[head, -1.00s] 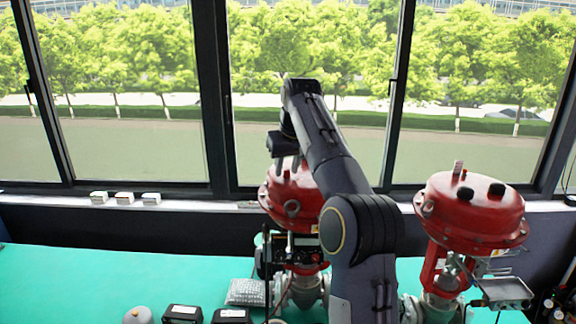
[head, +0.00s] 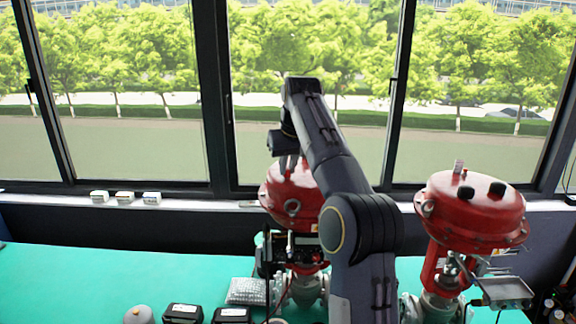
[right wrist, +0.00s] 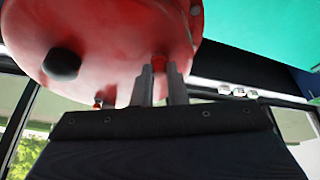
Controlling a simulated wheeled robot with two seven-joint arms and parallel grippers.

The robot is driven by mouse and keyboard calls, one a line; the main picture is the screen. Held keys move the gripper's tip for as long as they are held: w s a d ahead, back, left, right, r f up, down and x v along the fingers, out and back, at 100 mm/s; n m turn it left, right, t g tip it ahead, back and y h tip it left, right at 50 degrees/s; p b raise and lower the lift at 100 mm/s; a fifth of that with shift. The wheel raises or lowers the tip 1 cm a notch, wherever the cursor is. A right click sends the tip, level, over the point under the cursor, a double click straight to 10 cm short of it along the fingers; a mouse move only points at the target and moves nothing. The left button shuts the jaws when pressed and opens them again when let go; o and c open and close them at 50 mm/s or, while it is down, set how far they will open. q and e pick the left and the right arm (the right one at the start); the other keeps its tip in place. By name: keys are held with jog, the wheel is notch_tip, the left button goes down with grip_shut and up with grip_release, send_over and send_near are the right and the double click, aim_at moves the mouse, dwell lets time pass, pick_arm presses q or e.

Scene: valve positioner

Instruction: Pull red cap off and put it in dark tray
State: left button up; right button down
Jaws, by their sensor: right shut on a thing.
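The red cap (right wrist: 158,61) shows in the right wrist view as a small red piece on the red valve actuator (right wrist: 115,35). My right gripper (right wrist: 160,78) is shut on it, with one finger on each side. In the head view the right gripper (head: 288,163) points down at the top of the left red actuator (head: 285,200), and the cap is hidden there. I cannot see whether the cap is apart from the actuator. I cannot make out a dark tray. My left gripper is not in view.
A second red valve actuator (head: 475,210) stands at the right. Small black boxes (head: 183,313) and a grey keypad-like block (head: 246,291) lie on the green table (head: 90,285). White boxes (head: 125,197) sit on the window sill. The table's left side is mostly clear.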

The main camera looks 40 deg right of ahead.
jog(key=shift+r, duration=1)
dwell(0.5)
jog(key=c, duration=1.4)
grip_release()
jog(key=shift+o, duration=0.2)
